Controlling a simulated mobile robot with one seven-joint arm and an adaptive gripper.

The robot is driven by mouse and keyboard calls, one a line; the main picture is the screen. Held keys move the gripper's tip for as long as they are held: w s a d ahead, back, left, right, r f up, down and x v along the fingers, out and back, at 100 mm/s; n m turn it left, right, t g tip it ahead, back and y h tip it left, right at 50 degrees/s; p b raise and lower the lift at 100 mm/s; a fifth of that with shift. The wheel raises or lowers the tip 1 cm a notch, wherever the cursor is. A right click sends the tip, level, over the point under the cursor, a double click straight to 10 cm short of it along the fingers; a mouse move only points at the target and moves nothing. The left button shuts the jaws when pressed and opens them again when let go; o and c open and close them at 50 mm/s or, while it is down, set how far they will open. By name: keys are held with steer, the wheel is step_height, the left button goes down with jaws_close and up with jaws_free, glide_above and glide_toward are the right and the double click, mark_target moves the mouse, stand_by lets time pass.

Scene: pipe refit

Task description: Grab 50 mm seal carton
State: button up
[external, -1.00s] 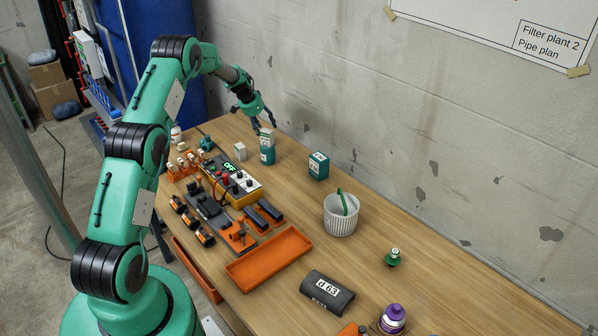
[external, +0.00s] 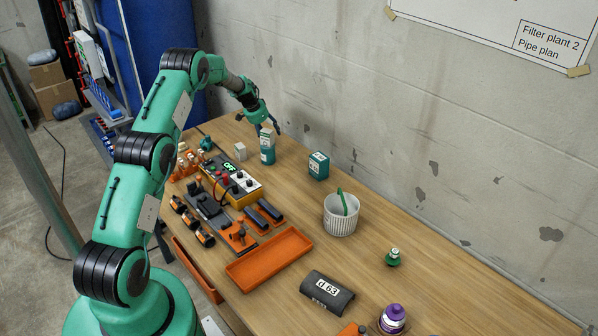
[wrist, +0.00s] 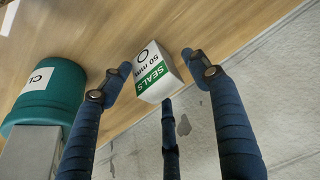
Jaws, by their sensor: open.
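The 50 mm seal carton (wrist: 155,72) is a small white and green box marked "SEALS 50 mm" in the wrist view. It stands between the fingers of my gripper (wrist: 157,66), with gaps on the left and right. A third dark finger is just below it in the picture; I cannot tell whether it touches. My gripper is open and empty.
A teal cylinder (wrist: 45,100) with a white label stands left of the fingers in the wrist view. The concrete wall (wrist: 270,85) is close on the right.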

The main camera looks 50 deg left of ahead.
stand_by(0.4)
steer(key=c, duration=1.5)
steer(key=shift+r+p, duration=0.95)
steer(key=shift+r, duration=4.05)
